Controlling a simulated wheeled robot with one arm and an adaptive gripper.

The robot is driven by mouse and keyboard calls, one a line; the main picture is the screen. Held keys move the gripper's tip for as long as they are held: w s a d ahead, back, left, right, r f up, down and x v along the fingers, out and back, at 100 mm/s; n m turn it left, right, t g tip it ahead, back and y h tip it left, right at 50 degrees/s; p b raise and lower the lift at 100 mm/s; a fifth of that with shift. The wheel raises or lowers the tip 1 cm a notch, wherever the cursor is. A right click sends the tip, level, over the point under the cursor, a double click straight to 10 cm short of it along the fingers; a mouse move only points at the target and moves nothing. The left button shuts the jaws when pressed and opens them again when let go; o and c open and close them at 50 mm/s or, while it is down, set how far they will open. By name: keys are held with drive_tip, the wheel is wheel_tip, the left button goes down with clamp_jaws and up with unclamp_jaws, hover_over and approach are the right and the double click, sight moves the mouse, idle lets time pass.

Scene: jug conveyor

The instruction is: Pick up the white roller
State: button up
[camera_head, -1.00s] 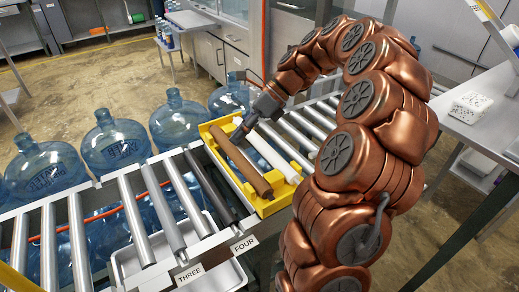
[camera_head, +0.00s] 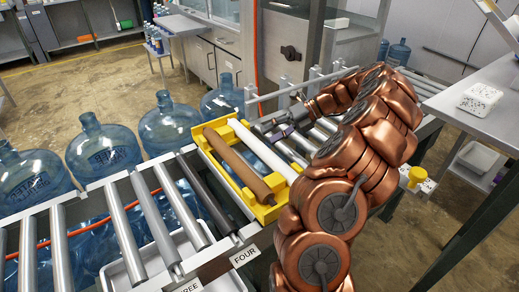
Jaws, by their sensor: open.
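The white roller (camera_head: 266,153) lies in a yellow cradle (camera_head: 265,214) on the conveyor, to the right of a brown roller (camera_head: 238,164). Both rollers lie side by side, slanting from far left to near right. My gripper (camera_head: 262,127) is at the right of the white roller's far part, just outside or over the cradle's right edge. It is open, with no roller in it. Its fingertips are small and dark here, and I cannot tell whether they touch the roller.
Metal conveyor rollers (camera_head: 147,205) run on both sides of the cradle. Blue water jugs (camera_head: 102,150) stand behind the conveyor. A grey tray (camera_head: 140,258) sits below the front edge, near the label FOUR (camera_head: 244,256). A grey table (camera_head: 470,115) stands at right.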

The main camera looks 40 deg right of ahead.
sight(258, 141)
drive_tip(key=x, duration=0.4)
drive_tip(key=shift+a, duration=0.35)
drive_tip(key=shift+w+a+f, duration=0.15)
drive_tip(key=shift+a+f, duration=0.05)
drive_tip(key=shift+o, duration=0.4)
clamp_jaws()
